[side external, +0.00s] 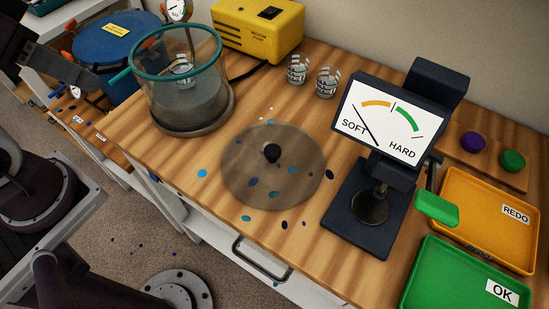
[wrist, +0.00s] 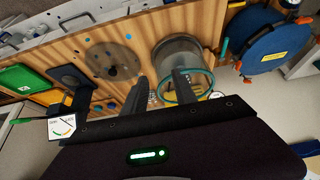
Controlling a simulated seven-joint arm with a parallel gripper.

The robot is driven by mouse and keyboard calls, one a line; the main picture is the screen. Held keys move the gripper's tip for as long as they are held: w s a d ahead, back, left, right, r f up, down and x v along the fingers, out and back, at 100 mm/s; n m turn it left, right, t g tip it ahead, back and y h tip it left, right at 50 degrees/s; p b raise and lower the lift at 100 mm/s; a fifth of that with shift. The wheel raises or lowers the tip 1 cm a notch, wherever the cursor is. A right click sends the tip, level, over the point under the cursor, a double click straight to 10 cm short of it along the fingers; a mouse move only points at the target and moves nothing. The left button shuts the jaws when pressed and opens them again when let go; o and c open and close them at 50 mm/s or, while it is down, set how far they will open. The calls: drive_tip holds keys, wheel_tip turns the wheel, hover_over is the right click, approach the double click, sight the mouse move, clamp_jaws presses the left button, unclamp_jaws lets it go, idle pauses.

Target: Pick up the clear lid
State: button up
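The clear lid (side external: 240,180) is a round, see-through disc with a black knob (side external: 271,153) in its middle. In the wrist view the lid (wrist: 104,68) shows up and to the left of my fingers. My gripper (wrist: 161,76) has its two fingers spread apart with nothing held between them. It is away from the lid and not touching it.
The teal-rimmed glass chamber (side external: 184,112) holds a small cup. A yellow pump (side external: 256,32) and two clear cups (side external: 297,70) stand behind. The SOFT/HARD gauge (side external: 385,118), orange tray (side external: 455,215) and green tray (side external: 430,285) are right. Coloured spots dot the bench near the lid.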

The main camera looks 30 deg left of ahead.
drive_tip(key=o, duration=0.5)
drive_tip(key=m+g+h, duration=0.1)
drive_tip(key=m+g, duration=0.3)
drive_tip(key=m, duration=0.5)
hover_over(273, 149)
drive_tip(key=f, duration=1.4)
drive_tip(key=shift+s+a+f, duration=0.2)
drive_tip(key=shift+s+a, duration=0.1)
drive_tip(key=shift+s, duration=0.05)
drive_tip(key=f, duration=0.7)
drive_tip(key=shift+w+d+f, duration=0.1)
drive_tip(key=shift+w+d, duration=0.1)
drive_tip(key=shift+d, duration=0.05)
